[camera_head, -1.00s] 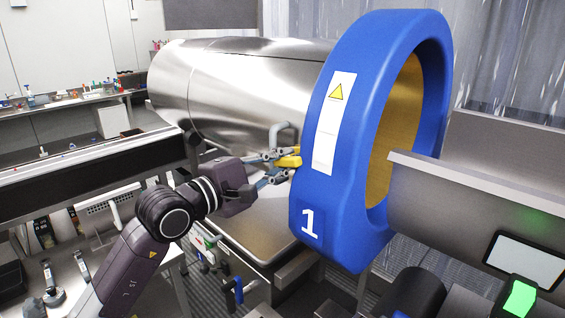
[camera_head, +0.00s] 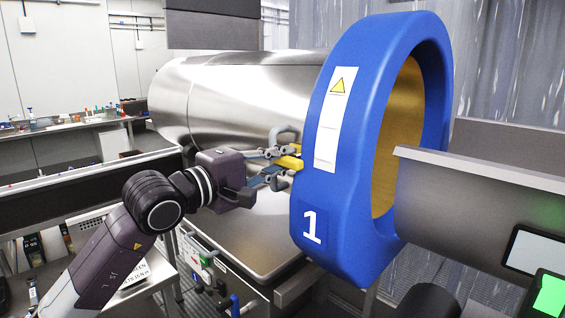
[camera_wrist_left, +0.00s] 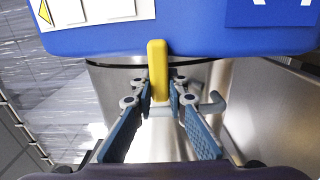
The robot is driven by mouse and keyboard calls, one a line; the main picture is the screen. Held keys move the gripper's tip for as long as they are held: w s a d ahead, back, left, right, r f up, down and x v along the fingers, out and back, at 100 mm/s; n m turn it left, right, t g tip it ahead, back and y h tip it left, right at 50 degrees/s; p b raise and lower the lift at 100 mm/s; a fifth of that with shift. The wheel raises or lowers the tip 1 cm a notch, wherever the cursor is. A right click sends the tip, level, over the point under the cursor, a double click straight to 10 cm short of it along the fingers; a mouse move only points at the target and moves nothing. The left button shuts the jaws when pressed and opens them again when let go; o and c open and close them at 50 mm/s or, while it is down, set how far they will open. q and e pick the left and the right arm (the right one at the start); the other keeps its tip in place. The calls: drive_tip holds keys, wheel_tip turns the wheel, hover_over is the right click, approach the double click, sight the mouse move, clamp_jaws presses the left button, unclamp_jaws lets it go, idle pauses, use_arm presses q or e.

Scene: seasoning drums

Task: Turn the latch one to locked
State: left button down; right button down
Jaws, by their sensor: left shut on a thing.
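The yellow latch (camera_head: 289,163) sticks out from the left side of the big blue ring (camera_head: 345,215), which carries a white number 1 and a white label strip with a yellow warning triangle. My left gripper (camera_head: 285,165) reaches it from the left and is shut on it. In the left wrist view the latch (camera_wrist_left: 157,62) is a narrow yellow bar on the blue rim, with its lower end between the blue fingers of my left gripper (camera_wrist_left: 160,92). My right gripper is not in view.
A polished steel drum (camera_head: 235,95) lies behind the ring, with a grey bent handle (camera_head: 284,131) close to my fingers. A steel chute (camera_head: 475,210) enters the ring opening from the right. A lit green button (camera_head: 548,295) is at lower right.

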use_arm(q)
drive_tip(key=c, duration=1.9)
unclamp_jaws()
drive_tip(key=shift+s+a, duration=0.1)
drive_tip(key=v, duration=1.1)
drive_tip(key=shift+s+a, duration=0.25)
drive_tip(key=shift+s, duration=0.05)
